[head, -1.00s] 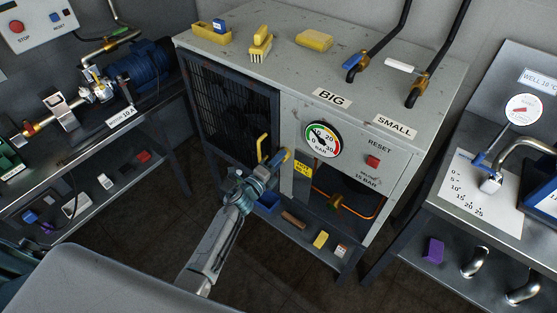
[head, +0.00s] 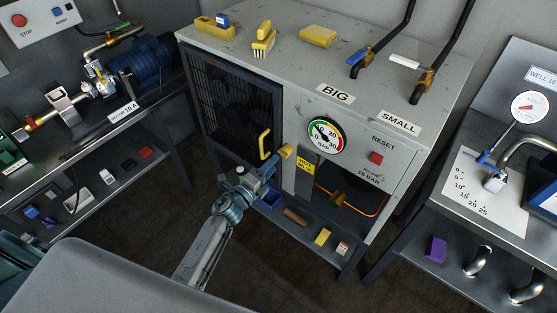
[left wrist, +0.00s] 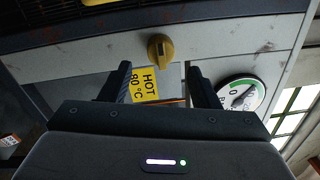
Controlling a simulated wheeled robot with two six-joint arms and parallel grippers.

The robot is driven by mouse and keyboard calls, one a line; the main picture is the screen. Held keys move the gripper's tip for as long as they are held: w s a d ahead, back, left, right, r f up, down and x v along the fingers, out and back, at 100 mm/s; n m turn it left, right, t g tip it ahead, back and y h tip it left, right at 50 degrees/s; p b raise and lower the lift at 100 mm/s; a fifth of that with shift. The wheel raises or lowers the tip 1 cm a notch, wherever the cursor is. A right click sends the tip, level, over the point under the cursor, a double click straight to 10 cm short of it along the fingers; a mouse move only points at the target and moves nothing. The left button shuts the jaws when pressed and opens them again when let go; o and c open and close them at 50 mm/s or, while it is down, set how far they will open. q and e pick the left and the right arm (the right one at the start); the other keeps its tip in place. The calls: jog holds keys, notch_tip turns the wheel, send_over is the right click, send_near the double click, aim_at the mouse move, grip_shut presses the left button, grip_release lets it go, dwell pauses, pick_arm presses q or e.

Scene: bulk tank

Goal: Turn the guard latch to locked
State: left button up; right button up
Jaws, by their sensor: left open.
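The guard latch is a yellow knob (head: 286,151) on the grey cabinet's front, at the right edge of the dark mesh guard (head: 232,108). In the left wrist view the knob (left wrist: 160,48) sits ahead of the fingers, centred between them, with its narrow end pointing down in the picture. My left gripper (head: 264,172) is open and empty, just short of the knob and apart from it. Its two dark fingers (left wrist: 158,85) show in the left wrist view. A yellow handle (head: 264,143) stands on the guard, left of the knob. My right gripper is not in view.
A yellow HOT label (head: 305,167) is below right of the knob. The pressure gauge (head: 325,135) and red reset button (head: 376,158) are farther right. A low shelf (head: 318,250) with small items lies below. Benches stand on both sides.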

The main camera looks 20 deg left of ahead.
pick_arm(q)
jog(key=b+v, duration=0.1)
jog(key=v, duration=0.4)
jog(key=shift+s, duration=0.2)
jog(key=s+a+f+n+g+y, duration=0.2)
jog(key=s+f+n, duration=0.3)
jog(key=f, duration=0.5)
jog(key=s+a+f+n+g+y, duration=0.2)
jog(key=s+a+f+n, duration=0.15)
jog(key=f, duration=0.55)
jog(key=s+a+f+n+g+y, duration=0.2)
jog(key=s+f+n, duration=0.3)
jog(key=f, duration=0.5)
jog(key=s+f+n+g, duration=0.3)
jog(key=s+f, duration=0.3)
jog(key=s, duration=0.5)
jog(key=s+f+n+g, duration=0.3)
jog(key=s+f, duration=0.3)
jog(key=s, duration=0.5)
jog(key=s+f+n+g+y, duration=0.1)
jog(key=s+f+n+g, duration=0.3)
jog(key=s, duration=0.7)
notch_tip(320, 180, down, 2)
jog(key=shift+s+a+f, duration=0.1)
jog(key=shift+s+a, duration=0.15)
jog(key=shift+s, duration=0.1)
jog(key=shift+n, duration=0.25)
